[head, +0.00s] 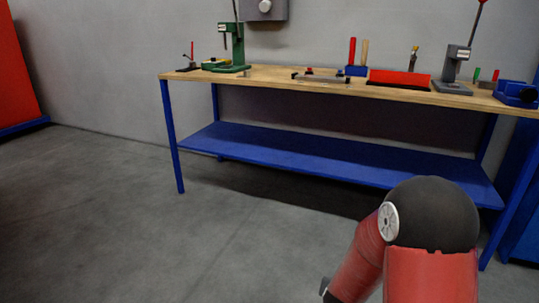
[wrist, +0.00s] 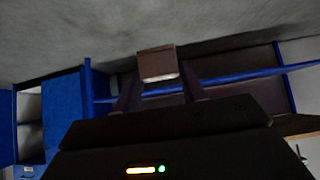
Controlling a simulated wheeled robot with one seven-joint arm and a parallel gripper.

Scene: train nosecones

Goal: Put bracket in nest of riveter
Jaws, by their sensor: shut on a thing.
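In the wrist view my gripper (wrist: 159,84) is shut on a small brownish-grey plate-like piece, the bracket (wrist: 157,62), with a pale lower edge. The bracket sticks out past the fingertips, away from the bench top. In the head view two lever presses stand on the workbench: a green one (head: 236,50) at the left end and a grey one (head: 453,65) with a red-knobbed lever at the right. I cannot tell for sure which is the riveter, and no nest can be made out at this distance. The head view does not show my gripper's fingers.
The wooden bench top (head: 270,75) has blue legs and a blue lower shelf (head: 290,155). A red bin (head: 400,77), a blue tool block (head: 356,70) and a blue vise (head: 515,93) stand on it. The grey floor in front at left is clear.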

